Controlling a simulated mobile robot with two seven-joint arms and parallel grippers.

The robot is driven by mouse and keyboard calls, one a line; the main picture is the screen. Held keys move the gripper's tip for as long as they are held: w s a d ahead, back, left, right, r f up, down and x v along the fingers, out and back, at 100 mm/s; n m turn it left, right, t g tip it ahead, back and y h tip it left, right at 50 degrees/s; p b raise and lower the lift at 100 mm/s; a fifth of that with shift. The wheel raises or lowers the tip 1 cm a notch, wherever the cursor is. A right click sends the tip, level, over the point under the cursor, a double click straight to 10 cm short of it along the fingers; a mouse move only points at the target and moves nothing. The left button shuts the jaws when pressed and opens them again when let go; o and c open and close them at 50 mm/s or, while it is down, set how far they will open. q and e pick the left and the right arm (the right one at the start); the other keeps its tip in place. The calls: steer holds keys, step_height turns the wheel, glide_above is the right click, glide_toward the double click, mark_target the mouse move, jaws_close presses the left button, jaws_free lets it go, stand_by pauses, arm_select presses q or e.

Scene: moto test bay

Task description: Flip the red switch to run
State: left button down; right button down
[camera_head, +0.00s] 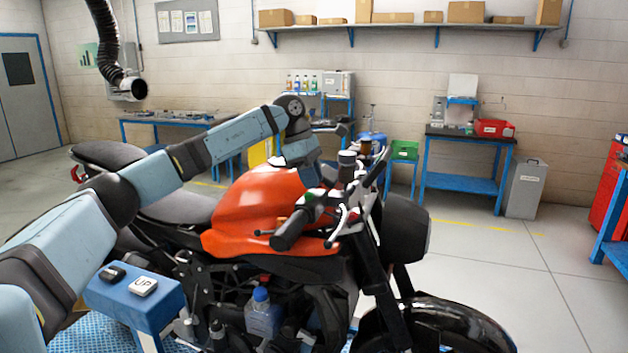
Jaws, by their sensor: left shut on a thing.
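The motorcycle (262,212) has an orange tank and stands with its front wheel toward the lower right. Its near handlebar grip (290,230) is black and points toward me. My left arm reaches over the seat and tank and bends down to the handlebar. My left gripper (314,188) is at the inner end of the near grip, by the switch housing. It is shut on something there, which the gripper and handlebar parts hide. I cannot make out the red switch or its position. My right gripper is not in view.
A blue box (135,298) with a black rocker and a white button marked UP stands at the lower left. Brake lever, mirror stalks and reservoirs crowd the handlebar. A blue bench (462,183) and grey bin (526,189) stand behind.

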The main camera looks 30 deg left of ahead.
arm_select(q)
steer(key=shift+a+f+h+b, duration=0.2)
steer(key=shift+h+b, duration=0.3)
steer(key=shift+h, duration=0.6)
steer(key=c, duration=1)
jaws_free()
steer(key=shift+t, duration=0.3)
steer(key=shift+c, duration=0.2)
steer(key=shift+r, duration=0.1)
steer(key=v, duration=1.3)
steer(key=shift+a+r+b, duration=0.2)
steer(key=shift+a+b, duration=0.15)
steer(key=shift+a, duration=0.05)
steer(key=shift+s, duration=0.1)
